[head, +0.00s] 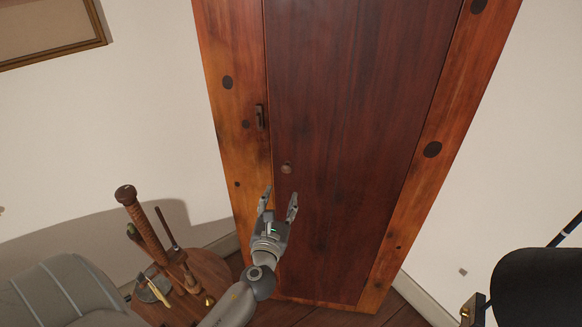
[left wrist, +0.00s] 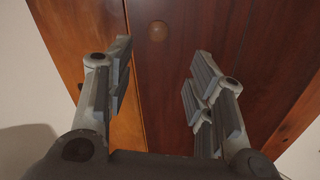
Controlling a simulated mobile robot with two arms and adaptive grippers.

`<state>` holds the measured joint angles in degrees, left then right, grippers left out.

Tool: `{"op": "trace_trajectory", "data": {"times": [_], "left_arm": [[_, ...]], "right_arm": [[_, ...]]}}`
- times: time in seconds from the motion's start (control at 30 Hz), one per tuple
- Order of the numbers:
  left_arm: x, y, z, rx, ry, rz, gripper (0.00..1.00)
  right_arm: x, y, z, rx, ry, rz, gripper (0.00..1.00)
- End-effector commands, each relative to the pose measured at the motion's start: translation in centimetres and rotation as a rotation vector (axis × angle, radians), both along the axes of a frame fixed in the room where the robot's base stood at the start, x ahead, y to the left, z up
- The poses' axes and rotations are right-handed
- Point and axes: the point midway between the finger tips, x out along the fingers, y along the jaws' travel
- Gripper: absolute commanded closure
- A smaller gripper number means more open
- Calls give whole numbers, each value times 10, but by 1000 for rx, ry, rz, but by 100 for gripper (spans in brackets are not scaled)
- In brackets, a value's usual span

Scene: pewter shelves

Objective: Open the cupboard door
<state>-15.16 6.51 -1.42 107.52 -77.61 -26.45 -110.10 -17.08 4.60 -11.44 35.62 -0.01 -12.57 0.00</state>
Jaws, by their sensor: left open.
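The cupboard (head: 432,150) is tall, with an orange-brown wooden frame and a dark red-brown door (head: 350,110). The door looks shut. A small round knob (head: 287,167) sits near the door's left edge. A dark metal latch (head: 260,116) is on the frame, up and left of the knob. My left gripper (head: 278,205) is open and empty, pointing up at the door just below the knob in the head view. In the left wrist view the knob (left wrist: 157,31) shows beyond and above the gap between the open fingers (left wrist: 158,80), apart from them. My right gripper is not in view.
A round wooden stand (head: 205,275) with a turned post and several small items is at the lower left, close to my left arm. A grey rounded item (head: 60,290) is at the left corner. A black object (head: 540,285) is at the lower right.

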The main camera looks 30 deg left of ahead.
Motion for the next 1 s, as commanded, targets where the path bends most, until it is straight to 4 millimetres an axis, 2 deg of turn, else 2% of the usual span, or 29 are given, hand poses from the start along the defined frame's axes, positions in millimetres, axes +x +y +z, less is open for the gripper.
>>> {"op": "trace_trajectory", "data": {"times": [0.07, 0.23, 0.5, 0.7, 1.0], "left_arm": [[2, 2, 8, 32, -5, 4, 51], [17, 8, 11, 39, -7, 3, 51], [61, 27, 10, 36, -6, 4, 51], [86, 38, 8, 33, -5, 4, 51], [100, 43, 8, 33, -5, 3, 51]], "right_arm": [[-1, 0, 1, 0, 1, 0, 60], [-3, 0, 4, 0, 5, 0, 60], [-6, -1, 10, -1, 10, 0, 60], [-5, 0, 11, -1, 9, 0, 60], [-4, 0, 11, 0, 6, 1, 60]]}}
